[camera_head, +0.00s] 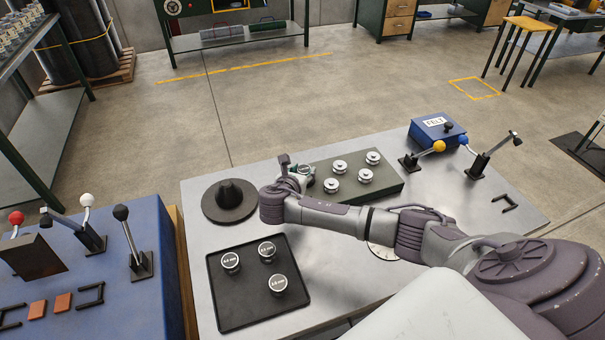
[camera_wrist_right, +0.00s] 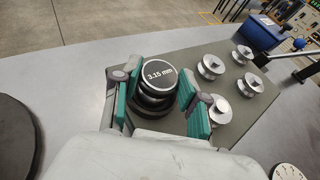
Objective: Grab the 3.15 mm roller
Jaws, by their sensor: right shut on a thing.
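The 3.15 mm roller (camera_wrist_right: 156,78) has a dark round top with a white label and a stepped metal body, seen in the right wrist view. My right gripper (camera_wrist_right: 157,93) is shut on it, with green finger pads on both sides of its body. In the head view my right gripper (camera_head: 300,171) is at the left end of the grey-green block (camera_head: 378,187), and the arm hides most of the roller. I cannot tell whether the roller still touches the block. My left gripper is not in view.
Several metal rollers stand on the block, close right of the gripper. A black tray (camera_head: 233,318) holds three labelled rollers. A dark round base with a cone (camera_head: 231,197) stands left of the gripper. A blue box marked FELT (camera_head: 428,135) and levers (camera_head: 490,155) are at the right.

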